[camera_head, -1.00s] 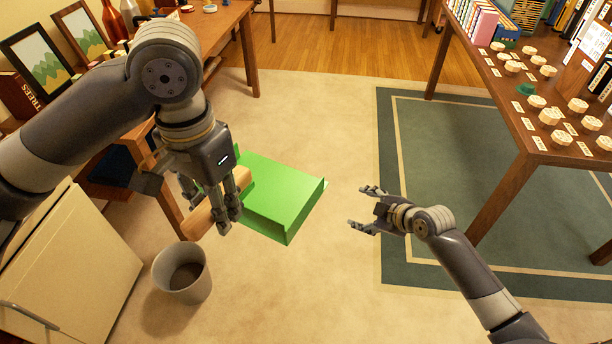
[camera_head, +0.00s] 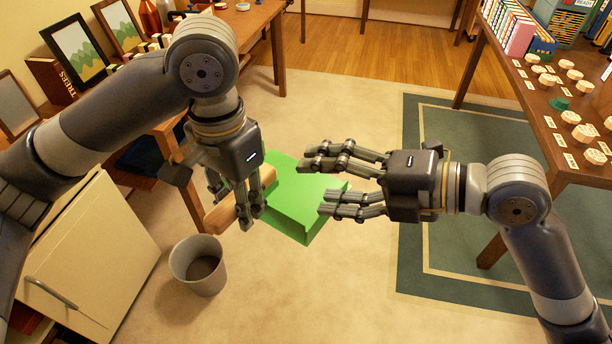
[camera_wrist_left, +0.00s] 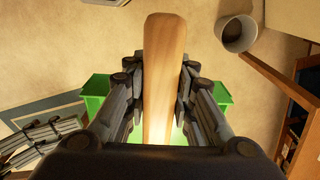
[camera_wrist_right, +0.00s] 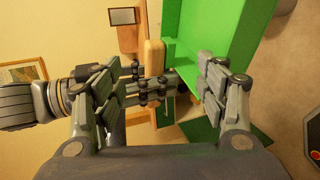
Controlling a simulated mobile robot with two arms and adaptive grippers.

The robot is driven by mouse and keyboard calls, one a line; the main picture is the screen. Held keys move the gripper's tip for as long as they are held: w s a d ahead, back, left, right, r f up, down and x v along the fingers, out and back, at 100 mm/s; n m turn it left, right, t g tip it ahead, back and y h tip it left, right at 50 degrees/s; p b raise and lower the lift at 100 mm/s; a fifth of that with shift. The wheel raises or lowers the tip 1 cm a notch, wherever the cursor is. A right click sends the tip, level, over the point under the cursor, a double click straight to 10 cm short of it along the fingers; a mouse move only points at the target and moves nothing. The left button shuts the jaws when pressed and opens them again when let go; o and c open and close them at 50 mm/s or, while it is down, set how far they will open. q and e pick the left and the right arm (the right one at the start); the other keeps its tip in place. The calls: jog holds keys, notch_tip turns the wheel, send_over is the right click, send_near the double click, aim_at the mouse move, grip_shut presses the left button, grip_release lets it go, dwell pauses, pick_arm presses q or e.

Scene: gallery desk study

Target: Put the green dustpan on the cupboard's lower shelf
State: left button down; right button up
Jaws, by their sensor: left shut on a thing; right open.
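The green dustpan (camera_head: 305,205) has a wooden handle (camera_head: 222,212) and is held above the floor in the head view. My left gripper (camera_head: 236,198) is shut on the handle, which runs between its fingers in the left wrist view (camera_wrist_left: 163,80). My right gripper (camera_head: 322,182) is open and empty, its fingers over or close to the dustpan's right side; I cannot tell whether they touch. The right wrist view shows the green pan (camera_wrist_right: 215,28) close to its fingers. The cream cupboard (camera_head: 105,255) stands at lower left, with a metal handle; its lower shelf cannot be made out.
A grey bin (camera_head: 197,268) stands on the floor right of the cupboard. A wooden desk with framed pictures (camera_head: 75,50) lies behind my left arm. A display table (camera_head: 545,110) with labelled pieces stands at right. Bare carpet lies in the middle foreground.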

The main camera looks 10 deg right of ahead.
aim_at(274, 179)
pick_arm(q)
jog(key=shift+r, duration=0.1)
pick_arm(e)
jog(key=x, duration=1.1)
jog(key=shift+w+a+f, duration=0.1)
jog(key=shift+w+a, duration=0.1)
jog(key=shift+a, duration=0.1)
jog(key=shift+f, duration=0.1)
grip_shut()
pick_arm(q)
jog(key=c, duration=1.3)
grip_release()
